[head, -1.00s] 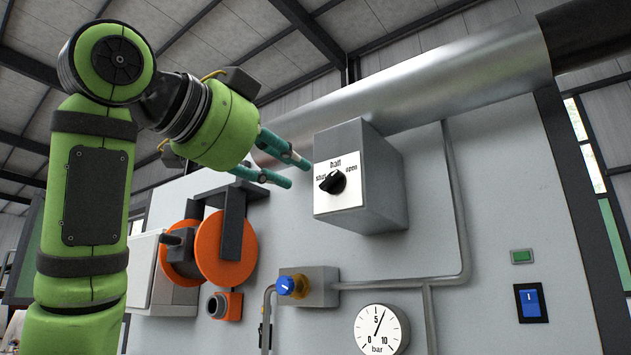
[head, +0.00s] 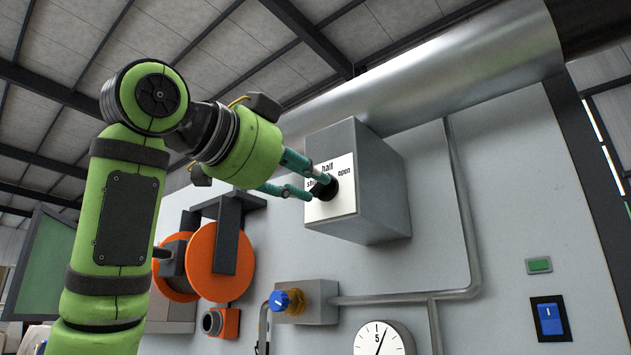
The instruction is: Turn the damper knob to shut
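The damper knob (head: 327,188) is a small black knob on the white plate (head: 343,198) of a grey box (head: 372,185). The plate reads "half" at the top and "open" at the right; the "shut" label at the left is partly covered by my fingers. My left gripper (head: 316,184) is at the knob from the left, its two teal fingers apart, one tip at the knob's upper left and one at its lower left. I cannot tell whether the tips touch it. The knob's pointer direction is hidden. My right gripper is not in view.
A large metal duct (head: 440,75) runs above the box, and a grey pipe (head: 462,220) passes at its right. Below are a blue valve knob (head: 279,300) and a pressure gauge (head: 384,341). Orange discs (head: 219,262) stand out below my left forearm.

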